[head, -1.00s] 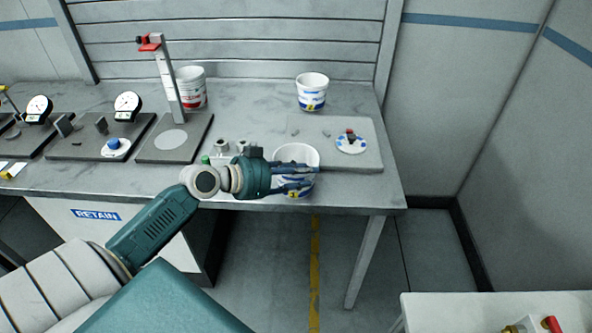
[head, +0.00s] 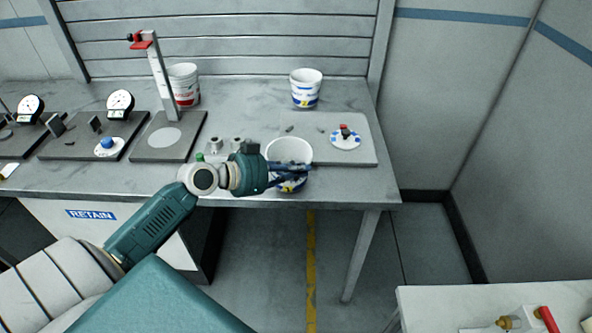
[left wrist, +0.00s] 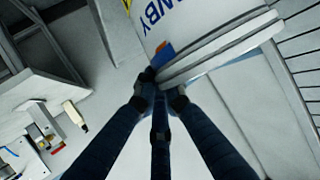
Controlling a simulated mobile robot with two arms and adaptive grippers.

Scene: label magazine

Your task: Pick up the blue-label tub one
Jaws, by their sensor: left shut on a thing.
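A white tub with a blue label and a yellow mark (head: 289,151) is at the table's front edge in the head view. My left gripper (head: 292,167) is shut on it, its fingers across the tub's upper side and hiding part of the label. In the left wrist view the tub (left wrist: 195,22) looms close, with blue lettering, and my left gripper (left wrist: 160,88) meets it near the rim. Whether the tub touches the table cannot be told. A second blue-label tub (head: 306,90) stands upright farther back. My right gripper is not in view.
A red-label tub (head: 184,86) stands behind a height stand with a red clamp (head: 157,75). Dial gauges (head: 120,103) sit at left. A grey plate (head: 362,155) carries a round white piece with a knob (head: 345,138). A bench corner (head: 450,300) is at lower right.

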